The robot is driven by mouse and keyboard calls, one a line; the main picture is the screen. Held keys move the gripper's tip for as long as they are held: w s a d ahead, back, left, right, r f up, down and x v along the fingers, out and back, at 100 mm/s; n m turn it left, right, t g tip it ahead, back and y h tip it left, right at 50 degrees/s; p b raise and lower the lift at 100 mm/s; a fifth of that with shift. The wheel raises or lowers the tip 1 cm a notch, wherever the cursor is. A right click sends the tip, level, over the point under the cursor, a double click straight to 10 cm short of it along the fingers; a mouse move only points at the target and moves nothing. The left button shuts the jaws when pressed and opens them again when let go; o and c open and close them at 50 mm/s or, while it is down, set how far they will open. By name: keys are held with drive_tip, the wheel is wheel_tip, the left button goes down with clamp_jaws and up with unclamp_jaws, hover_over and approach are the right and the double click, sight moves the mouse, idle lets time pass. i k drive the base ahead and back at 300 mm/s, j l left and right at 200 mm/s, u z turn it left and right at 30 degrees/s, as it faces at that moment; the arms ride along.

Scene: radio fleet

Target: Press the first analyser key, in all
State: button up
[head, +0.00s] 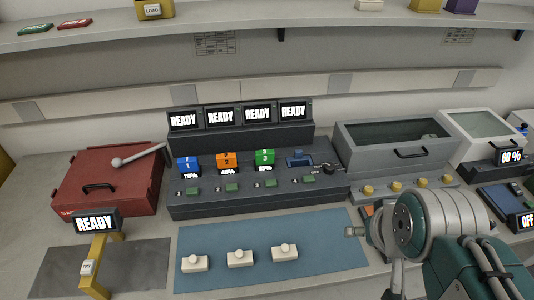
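A dark analyser console (240,205) stands at the back centre of the bench. Its raised back carries a row of screens reading READY, the leftmost one (184,120) included. A row of small green keys runs along its front; the first key (192,191) is at the left end, below the blue block marked 1 (188,164). An orange block marked 2 (227,161) and a green block marked 3 (264,158) sit to its right. My arm shows at the lower right, apart from the keys. My gripper's fingertips cannot be made out, so whether it is open is unclear.
A blue mat (215,280) with white knobbed pieces (240,259) lies before the console. A yellow stand (96,268) with a READY screen and a red case (108,182) are at left. A grey lidded box (395,145) with yellow knobs stands right. A shelf (250,27) runs above.

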sight(195, 191)
drive_tip(key=k+j+u, duration=0.1)
drive_tip(key=j+u, duration=0.2)
drive_tip(key=u, duration=0.15)
drive_tip(key=k+j+u, duration=0.1)
drive_tip(key=j+u, duration=0.35)
drive_tip(key=l, duration=0.1)
